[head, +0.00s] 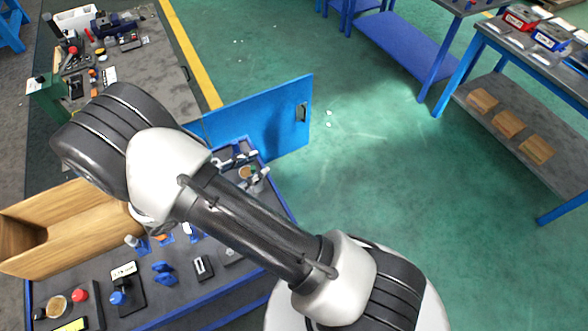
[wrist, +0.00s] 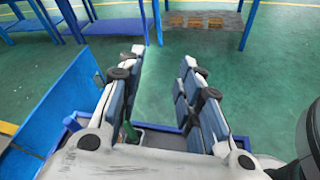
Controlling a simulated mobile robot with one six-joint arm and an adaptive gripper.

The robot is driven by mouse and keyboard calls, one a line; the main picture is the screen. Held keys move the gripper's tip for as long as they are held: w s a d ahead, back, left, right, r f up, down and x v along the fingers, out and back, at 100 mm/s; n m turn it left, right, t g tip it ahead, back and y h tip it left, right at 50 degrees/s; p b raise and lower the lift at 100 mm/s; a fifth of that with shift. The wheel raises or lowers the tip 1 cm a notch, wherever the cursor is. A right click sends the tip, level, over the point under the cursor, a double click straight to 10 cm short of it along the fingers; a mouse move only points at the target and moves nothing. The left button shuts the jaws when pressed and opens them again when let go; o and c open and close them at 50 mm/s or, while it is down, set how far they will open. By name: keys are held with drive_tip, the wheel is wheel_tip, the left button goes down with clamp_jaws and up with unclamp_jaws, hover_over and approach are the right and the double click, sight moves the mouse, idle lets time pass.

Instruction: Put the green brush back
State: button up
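My gripper (wrist: 162,64) is open and its two fingers stand wide apart with nothing held between the tips. In the head view my gripper (head: 246,170) is partly hidden behind my arm, over the right end of the workbench (head: 215,275). A small green upright piece (wrist: 129,131), perhaps the green brush, shows in the wrist view close to the left finger, low between the fingers. Its lower part and its bristles are hidden. I cannot make out any other green brush or its holding place for certain.
A blue panel (head: 265,120) stands upright along the bench's far side. A wooden box (head: 75,225) stands at the bench's left. A blue clamp (head: 163,273) and small items lie in front. A cluttered table (head: 150,65) stands behind.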

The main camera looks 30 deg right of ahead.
drive_tip(key=s+d+r+m+g+y, duration=0.25)
drive_tip(key=s+r+m, duration=0.2)
drive_tip(key=r, duration=0.25)
drive_tip(key=s+d+r+m+g+y, duration=0.25)
drive_tip(key=s+r+m+y, duration=0.2)
drive_tip(key=r, duration=0.25)
drive_tip(key=s+a+r+m+t+y, duration=0.2)
drive_tip(key=s+r+m+t+y, duration=0.4)
drive_tip(key=s+r+m+y, duration=0.1)
drive_tip(key=s+r+m, duration=0.1)
drive_tip(key=s+r, duration=0.1)
drive_tip(key=s, duration=0.1)
drive_tip(key=shift+s+a+y, duration=0.15)
drive_tip(key=shift+a+y, duration=0.15)
drive_tip(key=shift+a, duration=0.05)
wheel_tip(320, 180, down, 3)
drive_tip(key=b, duration=0.3)
